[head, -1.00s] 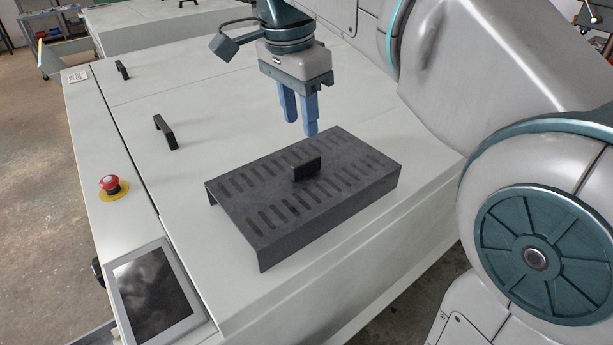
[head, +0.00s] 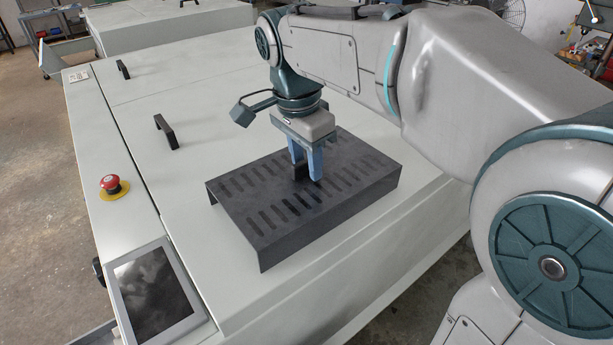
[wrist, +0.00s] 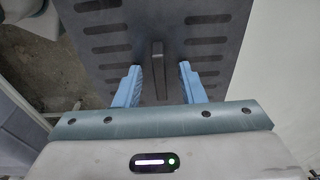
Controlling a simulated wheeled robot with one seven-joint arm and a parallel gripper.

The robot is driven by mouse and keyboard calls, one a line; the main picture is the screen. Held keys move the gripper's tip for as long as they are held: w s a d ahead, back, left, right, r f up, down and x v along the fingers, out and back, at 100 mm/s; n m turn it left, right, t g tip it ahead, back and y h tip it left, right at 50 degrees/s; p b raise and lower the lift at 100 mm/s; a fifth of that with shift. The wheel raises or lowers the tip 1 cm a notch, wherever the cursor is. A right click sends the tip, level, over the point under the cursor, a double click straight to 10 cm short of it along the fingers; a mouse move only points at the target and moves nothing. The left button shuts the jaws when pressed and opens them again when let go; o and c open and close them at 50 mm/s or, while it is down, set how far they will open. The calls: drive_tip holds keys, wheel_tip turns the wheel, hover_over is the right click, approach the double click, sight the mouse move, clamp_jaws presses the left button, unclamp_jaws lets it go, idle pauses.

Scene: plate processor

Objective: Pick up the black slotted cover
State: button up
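The black slotted cover (head: 262,217) lies on the light machine top, with rows of slots and an upright tab handle (head: 300,171) in its middle. My gripper (head: 310,170) is right above the cover, its blue fingers pointing down on either side of the handle. In the wrist view, the two fingers of my gripper (wrist: 159,84) are apart, with the handle (wrist: 158,62) between them and a gap on each side. The cover's slotted surface (wrist: 125,75) fills the middle of that view. In the head view the fingers hide part of the handle.
A red emergency button (head: 110,183) and a dark touch panel (head: 152,291) sit on the machine's left side. Two black handles (head: 165,131) (head: 123,69) stand on the machine top (head: 150,185) farther back. The top left of the cover is clear.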

clamp_jaws()
drive_tip(key=shift+r, duration=0.15)
